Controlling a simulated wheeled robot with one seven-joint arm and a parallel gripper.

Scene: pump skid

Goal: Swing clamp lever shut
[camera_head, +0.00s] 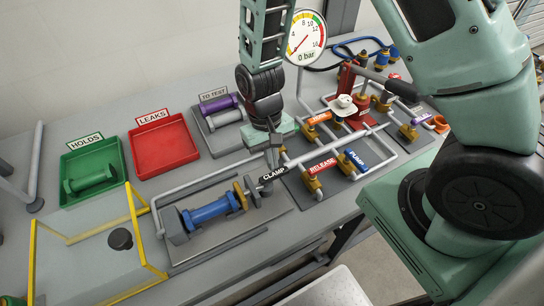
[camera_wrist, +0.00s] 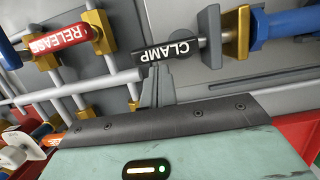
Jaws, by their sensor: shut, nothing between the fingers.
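The clamp lever (camera_head: 273,174) is a black handle with a white CLAMP label. It sits on the clamp fixture, at the right end of a blue cylinder (camera_head: 210,209) with brass end fittings. In the wrist view the lever (camera_wrist: 168,53) lies across the upper middle, beside a brass block (camera_wrist: 236,34). My gripper (camera_head: 272,160) is shut and empty, pointing down right at the lever. In the wrist view its fingertips (camera_wrist: 156,75) are just below the CLAMP label. I cannot tell whether they touch the lever.
The red RELEASE lever (camera_head: 322,166) and blue PUMP lever (camera_head: 356,158) stand close to the right, among grey pipes. A yellow-edged clear guard (camera_head: 140,215) is at the left. The green HOLDS tray (camera_head: 68,161), red LEAKS tray (camera_head: 194,135) and TO TEST tray (camera_head: 233,142) lie behind.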

